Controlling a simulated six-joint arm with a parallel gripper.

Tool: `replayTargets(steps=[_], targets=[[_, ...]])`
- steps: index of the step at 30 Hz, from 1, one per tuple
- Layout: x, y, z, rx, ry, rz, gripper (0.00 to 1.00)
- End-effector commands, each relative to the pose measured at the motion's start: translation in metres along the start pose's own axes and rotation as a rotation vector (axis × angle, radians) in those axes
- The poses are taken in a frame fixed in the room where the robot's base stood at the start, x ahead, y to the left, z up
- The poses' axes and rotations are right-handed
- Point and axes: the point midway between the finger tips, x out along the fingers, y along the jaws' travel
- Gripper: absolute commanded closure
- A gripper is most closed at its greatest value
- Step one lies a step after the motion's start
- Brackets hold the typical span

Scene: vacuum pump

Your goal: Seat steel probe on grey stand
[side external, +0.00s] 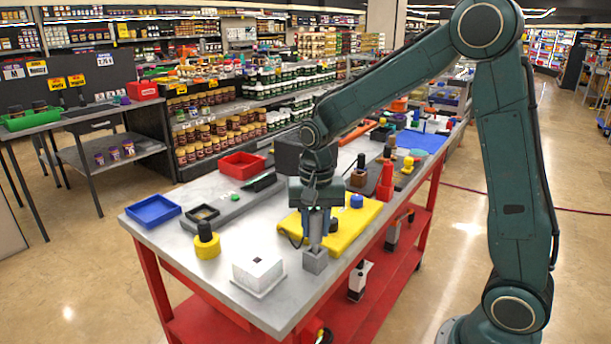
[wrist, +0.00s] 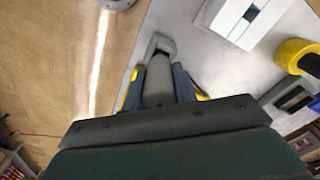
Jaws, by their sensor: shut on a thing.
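My gripper (side external: 319,222) points down over the near part of the table. It is shut on the steel probe (side external: 315,236), a grey upright cylinder. The grey stand (side external: 315,262) is a small block directly under the probe on the table top. The probe's lower end meets the top of the stand; I cannot tell how deep it sits. In the wrist view the probe (wrist: 157,85) lies between the two fingers of my gripper (wrist: 160,85), and the grey stand (wrist: 160,46) shows at its far end.
A white box (side external: 258,271) stands left of the stand. A yellow and black cylinder (side external: 206,242), a blue tray (side external: 153,210) and a red tray (side external: 242,165) lie farther left and back. A yellow plate (side external: 345,225) is just behind my gripper. The table's front edge is close to the stand.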

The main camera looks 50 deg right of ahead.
Motion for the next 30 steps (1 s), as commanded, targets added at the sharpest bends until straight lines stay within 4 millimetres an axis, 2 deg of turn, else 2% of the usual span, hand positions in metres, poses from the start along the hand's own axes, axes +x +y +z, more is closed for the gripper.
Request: replayTargets(steps=[30], targets=[[0.015,0.000,0.000,0.000,-0.001,0.001,0.98]])
